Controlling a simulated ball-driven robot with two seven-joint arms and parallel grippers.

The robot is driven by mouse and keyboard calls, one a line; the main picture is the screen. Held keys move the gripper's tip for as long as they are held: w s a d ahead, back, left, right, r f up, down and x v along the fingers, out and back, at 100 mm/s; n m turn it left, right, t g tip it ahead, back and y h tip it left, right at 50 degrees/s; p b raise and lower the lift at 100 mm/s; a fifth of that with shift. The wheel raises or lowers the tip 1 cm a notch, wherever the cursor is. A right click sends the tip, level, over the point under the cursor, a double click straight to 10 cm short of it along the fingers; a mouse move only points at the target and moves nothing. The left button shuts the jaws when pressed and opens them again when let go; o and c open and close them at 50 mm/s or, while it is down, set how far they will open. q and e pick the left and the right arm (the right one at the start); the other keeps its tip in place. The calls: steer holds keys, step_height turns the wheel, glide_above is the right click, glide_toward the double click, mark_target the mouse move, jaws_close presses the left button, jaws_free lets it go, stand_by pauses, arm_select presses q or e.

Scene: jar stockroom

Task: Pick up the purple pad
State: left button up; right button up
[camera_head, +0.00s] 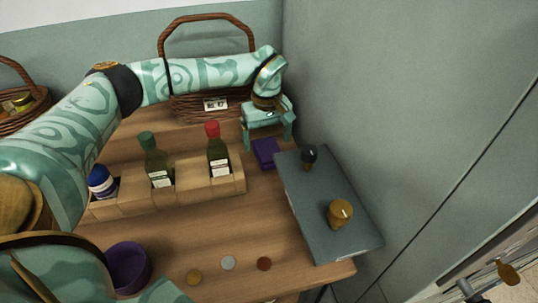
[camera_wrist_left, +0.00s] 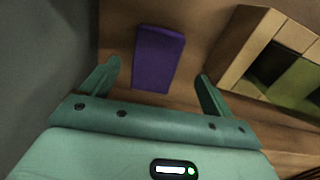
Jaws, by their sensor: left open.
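The purple pad (camera_head: 265,152) is a small flat block lying on the wooden table in front of the wicker basket, close to the grey board's back left corner. My left gripper (camera_head: 267,138) is over it, reaching in from the left and pointing down. In the left wrist view the pad (camera_wrist_left: 159,58) lies ahead, roughly between the two spread fingers of the left gripper (camera_wrist_left: 158,82). The fingers are open and empty, and the pad looks apart from both. My right gripper does not show clearly in either view.
A wooden rack (camera_head: 205,188) with bottles stands left of the pad. A grey board (camera_head: 325,210) with a dark knob (camera_head: 309,156) and a golden knob (camera_head: 340,213) is at the right. A wicker basket (camera_head: 190,105) is behind. A purple bowl (camera_head: 128,268) and three discs are in front.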

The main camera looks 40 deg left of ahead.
mark_target(268, 150)
arm_select(q)
steer(key=f, duration=0.1)
steer(key=f+b, duration=0.1)
steer(key=f, duration=0.1)
steer(key=f+b, duration=0.1)
steer(key=f, duration=0.1)
steer(key=shift+w+f, duration=0.25)
steer(key=shift+w, duration=0.15)
steer(key=shift+r, duration=0.15)
steer(key=c, duration=1.1)
steer(key=shift+o, duration=0.2)
step_height(268, 150, up, 9)
steer(key=p, duration=0.3)
steer(key=shift+r, duration=0.55)
steer(key=shift+o, duration=0.4)
